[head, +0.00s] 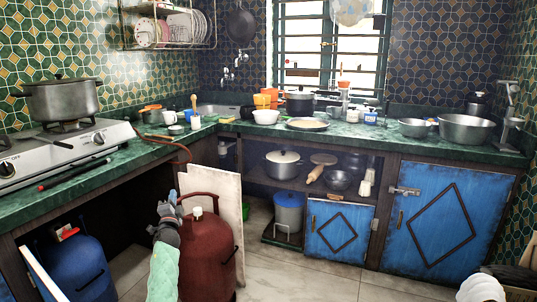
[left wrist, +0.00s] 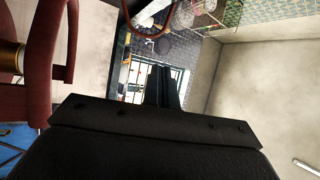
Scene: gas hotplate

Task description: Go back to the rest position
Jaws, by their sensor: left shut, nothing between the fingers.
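My left gripper (head: 169,203) is low in front of the counter, pointing upward, just left of a dark red gas cylinder (head: 212,260) on the floor. In the left wrist view its black fingers (left wrist: 160,82) are together with nothing between them. The cylinder's red handle ring (left wrist: 40,60) shows close at the left of that view, apart from the fingers. The gas hotplate (head: 112,132) stands on the left counter with a lidded pot (head: 62,102) on it. My right gripper is out of view; a pale rounded part at the lower right may be my right arm.
The green countertop (head: 200,133) runs along the left and back. A pale board (head: 222,186) leans behind the red cylinder. A blue cylinder (head: 82,268) stands under the left counter. Blue cabinet doors (head: 448,225) are at the right. The tiled floor (head: 310,280) in the middle is clear.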

